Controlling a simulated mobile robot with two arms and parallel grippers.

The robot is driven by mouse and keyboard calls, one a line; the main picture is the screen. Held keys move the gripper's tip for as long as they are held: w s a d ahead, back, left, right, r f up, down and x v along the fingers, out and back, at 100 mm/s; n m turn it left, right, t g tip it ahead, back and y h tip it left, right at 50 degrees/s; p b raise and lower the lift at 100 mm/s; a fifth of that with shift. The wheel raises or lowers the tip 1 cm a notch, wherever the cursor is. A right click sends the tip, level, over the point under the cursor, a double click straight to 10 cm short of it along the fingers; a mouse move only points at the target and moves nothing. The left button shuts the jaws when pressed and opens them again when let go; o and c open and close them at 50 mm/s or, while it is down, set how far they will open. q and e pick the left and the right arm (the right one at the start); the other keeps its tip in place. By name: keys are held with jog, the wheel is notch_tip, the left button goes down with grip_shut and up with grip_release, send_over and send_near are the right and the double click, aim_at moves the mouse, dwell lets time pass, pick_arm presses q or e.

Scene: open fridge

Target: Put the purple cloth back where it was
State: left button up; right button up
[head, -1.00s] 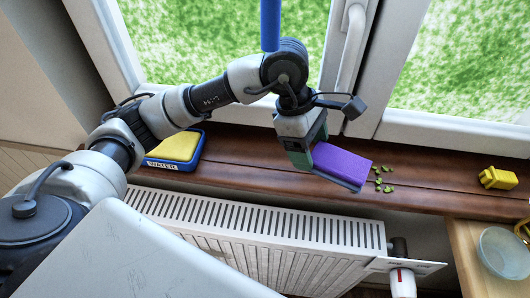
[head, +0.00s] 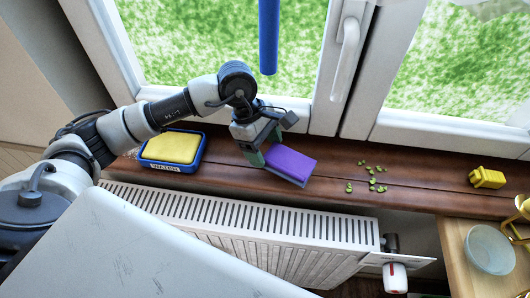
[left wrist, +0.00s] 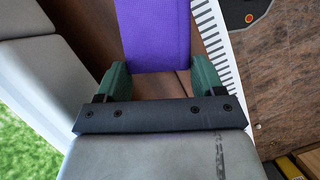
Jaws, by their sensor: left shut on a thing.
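The purple cloth (head: 290,163) is a flat purple block-like piece with a grey underside. My left gripper (head: 262,152) is shut on its left end and holds it over the brown wooden windowsill. I cannot tell whether the cloth touches the sill. In the left wrist view the cloth (left wrist: 155,35) sticks out between the two green fingers of the gripper (left wrist: 158,80). A blue tray (head: 171,167) with a "WATER" label and a yellow sponge (head: 171,147) in it stands on the sill to the left of the gripper. My right gripper is not in view.
Several small green bits (head: 373,180) lie on the sill right of the cloth. A yellow block-like object (head: 487,178) sits further right. A white radiator (head: 240,225) is below the sill. A window handle (head: 346,55) and a blue hanging pole (head: 268,35) are above. A glass dish (head: 489,249) stands at lower right.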

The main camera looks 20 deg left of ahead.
pick_arm(q)
notch_tip(320, 180, down, 3)
jog(key=shift+f+p, duration=0.15)
jog(key=shift+p, duration=0.5)
jog(key=shift+f, duration=0.25)
jog(key=shift+f+b, duration=0.25)
jog(key=shift+b, duration=0.15)
jog(key=o, duration=0.8)
jog(key=shift+r, duration=0.1)
jog(key=shift+o, duration=0.2)
